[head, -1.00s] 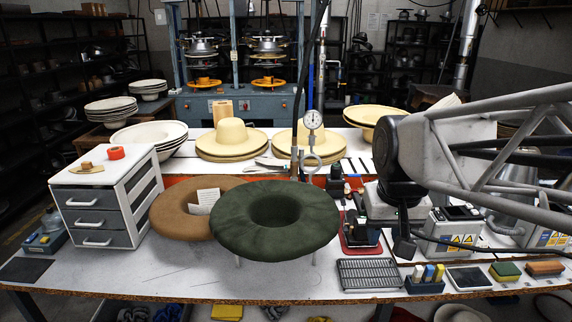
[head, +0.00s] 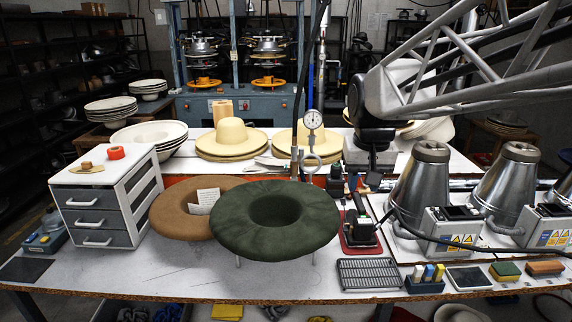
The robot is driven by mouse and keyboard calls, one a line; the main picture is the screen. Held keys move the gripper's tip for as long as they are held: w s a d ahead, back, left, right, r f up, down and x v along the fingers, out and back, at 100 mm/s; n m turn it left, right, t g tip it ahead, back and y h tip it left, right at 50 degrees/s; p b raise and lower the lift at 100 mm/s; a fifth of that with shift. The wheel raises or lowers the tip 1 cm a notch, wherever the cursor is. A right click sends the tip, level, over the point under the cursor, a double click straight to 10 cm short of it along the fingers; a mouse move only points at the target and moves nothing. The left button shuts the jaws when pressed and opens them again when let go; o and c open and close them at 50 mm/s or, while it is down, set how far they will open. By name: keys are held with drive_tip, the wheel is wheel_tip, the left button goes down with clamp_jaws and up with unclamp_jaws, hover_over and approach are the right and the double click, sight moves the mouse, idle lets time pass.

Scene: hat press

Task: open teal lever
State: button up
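I cannot make out a teal lever for certain. A blue-grey press frame (head: 233,75) stands at the back, with orange rings on it. A thin upright pipe with a round dial gauge (head: 312,119) and a metal ring below it stands behind the green felt hat. My gripper (head: 374,182) hangs below the pale hand and black joint of my arm, right of the gauge. It shows as a small dark shape above the bench and seems to hold nothing. Its fingers are too small to tell whether they are open.
The green felt hat (head: 275,246) and brown felt hat (head: 172,222) fill the front middle. A white drawer unit (head: 146,192) stands left. Straw hats (head: 231,137) sit behind. A red-based tool (head: 359,230), a grey rack (head: 370,287) and steel cones (head: 424,190) are right. The front left bench is mostly clear.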

drive_tip(key=w+a+r, duration=0.1)
drive_tip(key=w+a, duration=0.2)
drive_tip(key=w, duration=1.1)
drive_tip(key=g, duration=0.2)
hover_over(286, 165)
drive_tip(key=w, duration=0.1)
wheel_tip(286, 165, down, 16)
drive_tip(key=shift+w+f, duration=0.4)
drive_tip(key=shift+w, duration=0.2)
drive_tip(key=shift+f, duration=0.1)
drive_tip(key=shift+f, duration=3.85)
clamp_jaws()
